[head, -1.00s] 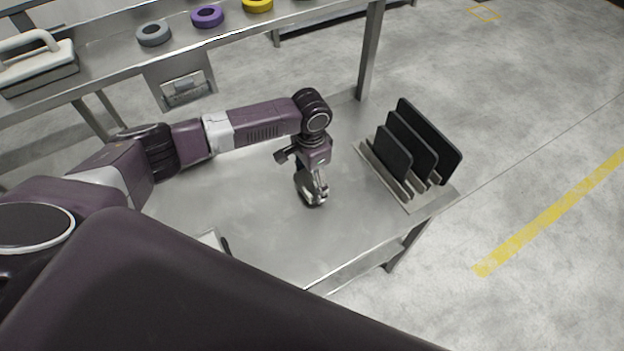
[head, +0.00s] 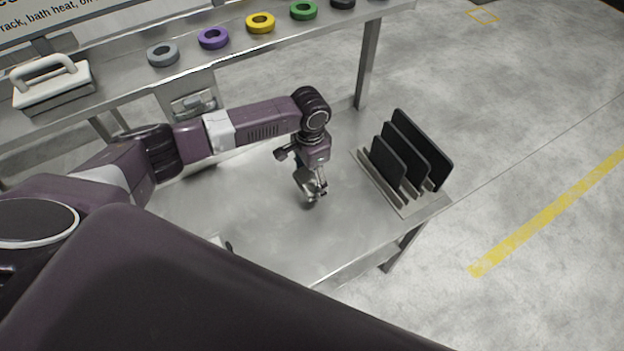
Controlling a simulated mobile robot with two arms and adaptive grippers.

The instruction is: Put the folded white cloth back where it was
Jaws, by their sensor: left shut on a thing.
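My left gripper (head: 312,191) is over the middle of the steel table (head: 262,215), pointing down. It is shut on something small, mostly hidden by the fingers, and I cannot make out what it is. I cannot tell whether its tips touch the table. No folded white cloth shows clearly. A small pale edge (head: 216,241) shows beside a dark piece (head: 229,247) at the front of the table. My own body hides the rest, so I cannot tell what it is. My right gripper is not in view.
A rack (head: 405,208) with upright black plates stands at the table's right end. The shelf behind (head: 118,98) bears a white-handled block (head: 52,85) and several rings, among them grey (head: 163,54), purple (head: 213,38) and yellow (head: 260,23). The table between gripper and rack is clear.

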